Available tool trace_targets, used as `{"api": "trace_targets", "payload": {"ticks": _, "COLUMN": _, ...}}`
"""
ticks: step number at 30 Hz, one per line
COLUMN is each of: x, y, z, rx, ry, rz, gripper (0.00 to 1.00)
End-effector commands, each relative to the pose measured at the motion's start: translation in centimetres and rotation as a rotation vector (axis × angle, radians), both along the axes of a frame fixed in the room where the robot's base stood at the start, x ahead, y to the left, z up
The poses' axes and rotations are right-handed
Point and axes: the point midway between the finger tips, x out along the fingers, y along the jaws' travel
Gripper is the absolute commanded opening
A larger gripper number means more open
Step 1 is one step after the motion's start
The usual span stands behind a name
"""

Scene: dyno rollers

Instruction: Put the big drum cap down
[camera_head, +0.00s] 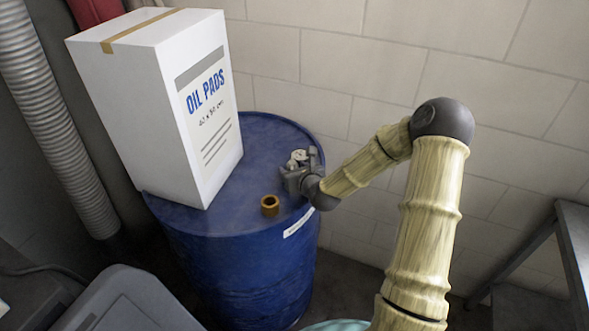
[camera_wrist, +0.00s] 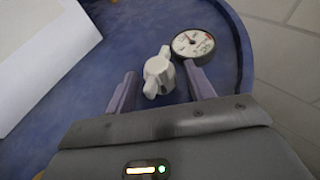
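A pale grey-white winged cap (camera_wrist: 158,75), which I take to be the big drum cap, shows on the blue drum top (camera_wrist: 110,50) in the wrist view. My gripper (camera_wrist: 160,72) has its two fingers apart, one on each side of the cap, with blue showing between cap and fingers. Whether the cap touches the drum top is hard to tell. In the head view my gripper (camera_head: 300,177) is low over the right edge of the blue drum (camera_head: 235,265) and partly hides what is there.
A round dial gauge (camera_wrist: 193,43) is close by the right finger. A brass ring-shaped fitting (camera_head: 269,206) stands on the drum's front. A tall white oil pads box (camera_head: 165,110) fills the drum's left side. A tiled wall is behind; a grey table (camera_head: 575,240) is at right.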

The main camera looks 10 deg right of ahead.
Motion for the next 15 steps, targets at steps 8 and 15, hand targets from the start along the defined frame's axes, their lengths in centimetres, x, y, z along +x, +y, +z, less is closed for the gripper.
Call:
{"api": "trace_targets", "payload": {"ticks": 8, "x": 0.0, "y": 0.0, "z": 0.7, "rx": -0.001, "ry": -0.001, "rz": 0.000, "gripper": 0.53}}
{"api": "trace_targets", "payload": {"ticks": 15, "x": -2.8, "y": -0.6, "z": 1.7, "rx": -0.001, "ry": 0.001, "rz": -0.002, "gripper": 0.53}}
